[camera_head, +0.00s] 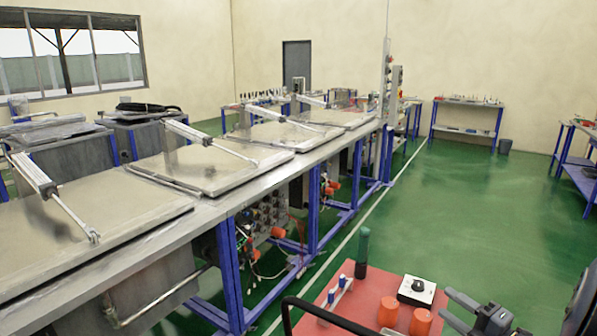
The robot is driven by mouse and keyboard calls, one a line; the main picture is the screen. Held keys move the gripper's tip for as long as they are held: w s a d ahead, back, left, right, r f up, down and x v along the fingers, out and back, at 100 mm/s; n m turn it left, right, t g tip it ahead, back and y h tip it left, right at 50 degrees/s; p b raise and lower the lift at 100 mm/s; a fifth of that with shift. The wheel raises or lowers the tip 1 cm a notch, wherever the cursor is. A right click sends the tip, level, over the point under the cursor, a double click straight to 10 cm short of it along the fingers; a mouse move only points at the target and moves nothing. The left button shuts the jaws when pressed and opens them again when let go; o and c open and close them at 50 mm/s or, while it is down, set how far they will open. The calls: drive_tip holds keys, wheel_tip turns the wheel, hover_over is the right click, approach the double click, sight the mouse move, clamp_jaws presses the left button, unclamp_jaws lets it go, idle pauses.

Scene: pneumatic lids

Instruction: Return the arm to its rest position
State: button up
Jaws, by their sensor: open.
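My gripper (447,304) shows at the bottom right of the head view. Its dark grey fingers point left and stand apart, with nothing between them. It is beside the right part of a red-topped surface (375,290), close to two orange cylinders. A dark rounded part at the right edge looks like a link of my arm. The rest of the arm is cut off by the picture's edge.
A long metal bench with several flat lids (80,235) and pneumatic cylinders (35,175) runs along the left. On the red surface are a black-and-white knob box (416,291), orange cylinders (388,312) and a green-topped post (362,250). The green floor (470,220) is clear.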

drive_tip(key=shift+w+r+p, duration=0.1)
drive_tip(key=shift+r+p, duration=1.95)
drive_tip(key=shift+p, duration=0.15)
